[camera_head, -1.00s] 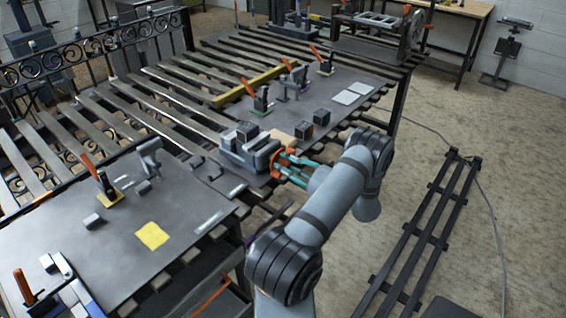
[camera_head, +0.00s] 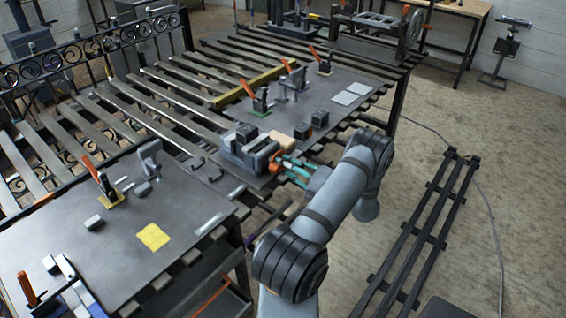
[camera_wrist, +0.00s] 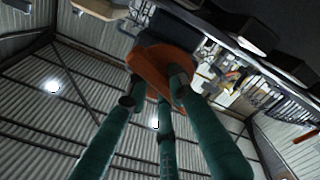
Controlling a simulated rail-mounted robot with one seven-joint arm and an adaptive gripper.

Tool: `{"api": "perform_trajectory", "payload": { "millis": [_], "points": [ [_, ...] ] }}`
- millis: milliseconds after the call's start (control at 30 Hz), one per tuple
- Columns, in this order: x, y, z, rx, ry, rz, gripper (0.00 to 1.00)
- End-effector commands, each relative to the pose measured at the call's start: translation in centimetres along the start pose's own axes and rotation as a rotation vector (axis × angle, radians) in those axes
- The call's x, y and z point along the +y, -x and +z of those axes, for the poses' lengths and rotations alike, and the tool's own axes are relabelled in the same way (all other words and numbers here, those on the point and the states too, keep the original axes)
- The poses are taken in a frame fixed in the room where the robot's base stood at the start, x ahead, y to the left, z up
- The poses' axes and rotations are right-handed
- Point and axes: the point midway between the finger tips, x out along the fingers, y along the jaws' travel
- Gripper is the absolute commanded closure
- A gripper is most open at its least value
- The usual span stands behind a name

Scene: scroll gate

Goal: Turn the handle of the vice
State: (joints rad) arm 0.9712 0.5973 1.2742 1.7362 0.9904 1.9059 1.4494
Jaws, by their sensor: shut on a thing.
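The grey vice (camera_head: 246,150) stands on the dark table plate near its front edge. Its orange handle (camera_head: 275,162) is on the side facing my arm. My gripper (camera_head: 286,166) with teal fingers is at the handle. In the wrist view the orange handle (camera_wrist: 150,72) fills the upper middle, and the fingers of my gripper (camera_wrist: 160,88) reach up to it and close on it. The fingers hide part of the handle.
A light wooden block (camera_head: 281,142) and dark blocks (camera_head: 303,131) stand behind the vice. Toggle clamps with orange levers (camera_head: 248,87) stand farther back. A yellow square (camera_head: 153,237) lies on the left plate. The floor at right holds a dark slatted frame (camera_head: 425,228).

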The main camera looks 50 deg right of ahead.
Motion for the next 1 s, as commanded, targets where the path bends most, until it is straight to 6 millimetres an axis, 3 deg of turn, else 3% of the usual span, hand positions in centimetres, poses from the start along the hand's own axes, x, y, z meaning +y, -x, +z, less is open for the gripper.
{"api": "perform_trajectory", "payload": {
  "millis": [500, 1000],
  "points": [
    [-0.29, 0.26, 0.28, -0.003, -0.466, -0.004, 1.00],
    [-0.46, 0.28, 0.40, -0.004, -0.688, -0.004, 1.00]
  ]
}}
